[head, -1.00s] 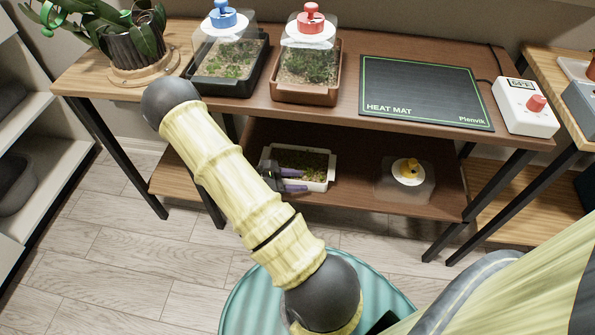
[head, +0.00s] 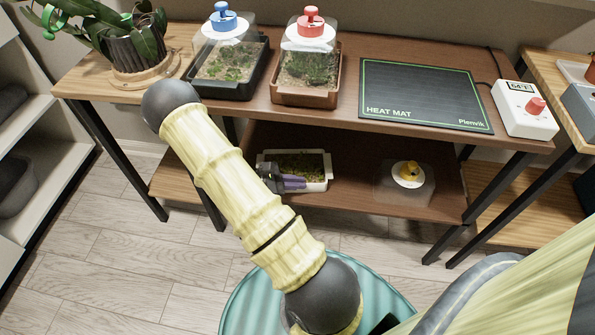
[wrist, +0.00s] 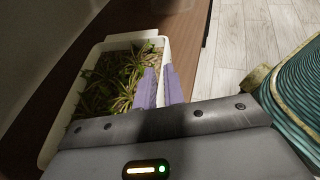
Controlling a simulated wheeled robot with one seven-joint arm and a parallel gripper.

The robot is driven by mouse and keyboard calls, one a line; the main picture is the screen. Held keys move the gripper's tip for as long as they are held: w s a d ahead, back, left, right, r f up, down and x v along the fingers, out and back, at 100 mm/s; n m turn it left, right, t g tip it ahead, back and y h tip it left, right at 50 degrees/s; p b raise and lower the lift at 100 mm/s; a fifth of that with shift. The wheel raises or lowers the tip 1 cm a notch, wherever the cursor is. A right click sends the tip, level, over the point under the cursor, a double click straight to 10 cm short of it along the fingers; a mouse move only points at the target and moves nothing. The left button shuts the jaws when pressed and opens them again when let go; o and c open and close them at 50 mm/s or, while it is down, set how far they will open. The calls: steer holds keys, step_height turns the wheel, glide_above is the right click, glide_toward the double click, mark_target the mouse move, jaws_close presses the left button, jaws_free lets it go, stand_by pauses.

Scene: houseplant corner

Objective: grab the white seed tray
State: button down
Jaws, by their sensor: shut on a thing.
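The white seed tray (head: 325,170) holds green seedlings on the lower shelf of the plant table. In the wrist view it is a white rectangular tray (wrist: 165,55) full of leafy plants. My gripper (head: 292,182) reaches over the tray's near wall in the head view. Its purple fingers (wrist: 160,86) are closed on the tray's wall, one finger on the plant side and one outside. Part of the tray is hidden behind my gripper and arm. I cannot tell whether the tray is clear of the shelf.
A clear dome with a yellow-knobbed white lid (head: 408,175) stands to the right on the lower shelf (head: 360,197). Above are a black tray (head: 262,75) and a brown tray (head: 306,99), both domed, and a heat mat (head: 425,90). The upper board overhangs the seed tray.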

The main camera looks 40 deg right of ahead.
steer(key=shift+a, duration=0.1)
steer(key=shift+s+a+r+p, duration=0.15)
steer(key=shift+r+p, duration=0.35)
steer(key=shift+p, duration=0.25)
step_height(320, 180, up, 6)
steer(key=p, duration=0.4)
steer(key=s+a+p, duration=0.4)
steer(key=s+a, duration=0.8)
steer(key=a, duration=0.2)
steer(key=shift+s+a, duration=0.35)
steer(key=shift+a, duration=0.05)
